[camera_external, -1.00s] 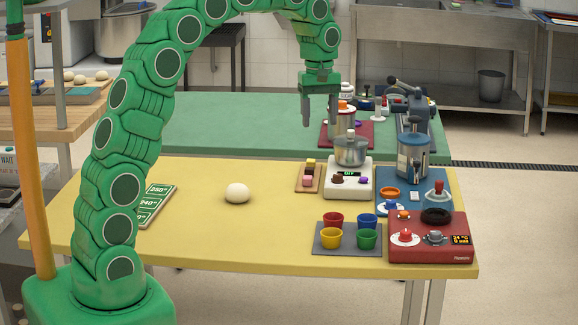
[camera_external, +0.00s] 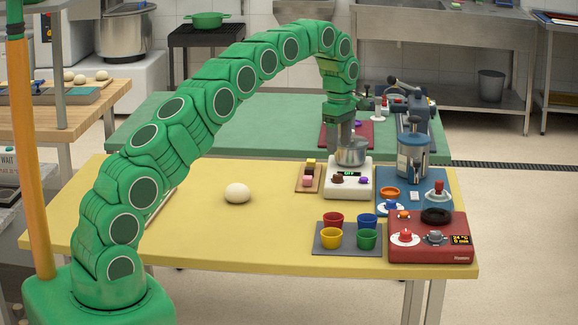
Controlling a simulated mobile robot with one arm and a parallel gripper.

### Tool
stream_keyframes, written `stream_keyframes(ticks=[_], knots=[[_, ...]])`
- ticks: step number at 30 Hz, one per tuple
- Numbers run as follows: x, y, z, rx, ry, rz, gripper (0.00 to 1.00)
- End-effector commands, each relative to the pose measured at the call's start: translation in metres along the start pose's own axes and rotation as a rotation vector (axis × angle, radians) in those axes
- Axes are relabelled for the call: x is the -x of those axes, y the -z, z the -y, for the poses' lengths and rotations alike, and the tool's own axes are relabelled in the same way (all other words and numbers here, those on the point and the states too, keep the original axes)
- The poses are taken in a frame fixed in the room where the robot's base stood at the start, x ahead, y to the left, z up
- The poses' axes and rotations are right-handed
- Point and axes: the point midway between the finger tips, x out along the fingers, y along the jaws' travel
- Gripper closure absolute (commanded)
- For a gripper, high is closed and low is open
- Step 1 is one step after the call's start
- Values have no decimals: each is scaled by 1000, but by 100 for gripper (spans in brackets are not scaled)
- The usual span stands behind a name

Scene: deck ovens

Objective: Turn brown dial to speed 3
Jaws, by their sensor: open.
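The brown dial (camera_external: 338,179) is a small dark knob on the front left of a white appliance (camera_external: 362,191) on the yellow table. A lit display (camera_external: 346,173) above it appears to read OFF. A purple knob (camera_external: 364,181) sits to the dial's right. A steel bowl (camera_external: 351,155) stands on top of the appliance. My gripper (camera_external: 340,150) points down above the dial, at the bowl's left side in the picture. It is open. I cannot tell whether it touches the bowl, and its fingertips are hard to make out.
A small wooden board with colored blocks (camera_external: 308,181) lies just left of the appliance. A blue mat (camera_external: 384,176) with a blender-like machine (camera_external: 413,158) stands right. Colored cups (camera_external: 331,239) and a red device (camera_external: 455,225) are in front. A dough ball (camera_external: 237,193) lies left, with clear table around it.

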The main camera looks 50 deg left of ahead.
Motion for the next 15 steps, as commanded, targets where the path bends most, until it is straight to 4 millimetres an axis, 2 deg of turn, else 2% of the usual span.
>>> stream_keyframes(ticks=[6, 15], knots=[[-21, 12, -19, 99, -8, -14, 39], [-32, 15, -22, 125, -8, -17, 39]])
